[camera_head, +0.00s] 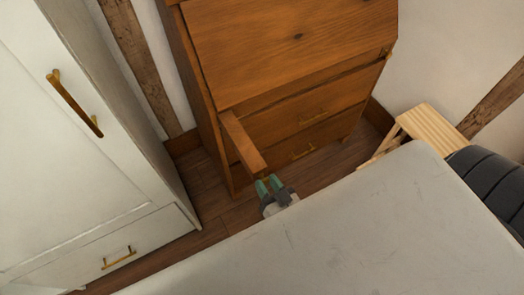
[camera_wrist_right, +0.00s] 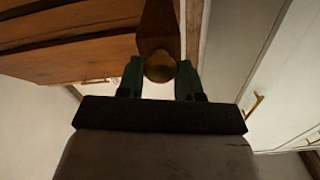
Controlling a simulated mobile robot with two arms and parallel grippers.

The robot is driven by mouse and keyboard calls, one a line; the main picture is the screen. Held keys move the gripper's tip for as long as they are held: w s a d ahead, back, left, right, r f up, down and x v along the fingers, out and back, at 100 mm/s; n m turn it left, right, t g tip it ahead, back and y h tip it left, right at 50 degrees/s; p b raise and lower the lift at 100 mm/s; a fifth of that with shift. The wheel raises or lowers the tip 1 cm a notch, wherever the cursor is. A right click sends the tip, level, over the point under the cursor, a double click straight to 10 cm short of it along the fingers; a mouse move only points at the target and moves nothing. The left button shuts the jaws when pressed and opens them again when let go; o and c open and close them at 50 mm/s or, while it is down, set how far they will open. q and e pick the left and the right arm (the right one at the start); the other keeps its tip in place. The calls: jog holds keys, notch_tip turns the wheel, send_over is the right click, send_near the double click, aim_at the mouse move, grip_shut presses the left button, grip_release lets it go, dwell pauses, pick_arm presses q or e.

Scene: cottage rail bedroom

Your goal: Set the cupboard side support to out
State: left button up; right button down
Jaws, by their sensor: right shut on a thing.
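The cupboard side support (camera_head: 243,142) is a wooden bar at the left side of the brown bureau (camera_head: 290,50). It sticks well out from the bureau's front, on the side near the white cupboard (camera_head: 70,150). My right gripper (camera_head: 269,184) is at the bar's outer end. In the right wrist view its green fingers (camera_wrist_right: 160,82) are shut on a round brass knob (camera_wrist_right: 160,67) on the end of the support (camera_wrist_right: 160,25). The bureau's sloping lid is closed. My left gripper is out of view.
A broad pale surface (camera_head: 340,245) fills the lower right, close to my right gripper. A light wooden stool (camera_head: 432,122) and a dark ribbed object (camera_head: 492,185) are at the right. Bare floor (camera_head: 205,185) shows between cupboard and bureau.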

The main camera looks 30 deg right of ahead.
jog(key=shift+s, duration=0.1)
jog(key=c, duration=0.7)
grip_release()
jog(key=shift+c, duration=0.2)
jog(key=shift+s, duration=0.1)
jog(key=s, duration=1)
jog(key=shift+s+d+b, duration=0.2)
jog(key=shift+s+b, duration=0.1)
jog(key=shift+b, duration=0.15)
jog(key=shift+f, duration=0.1)
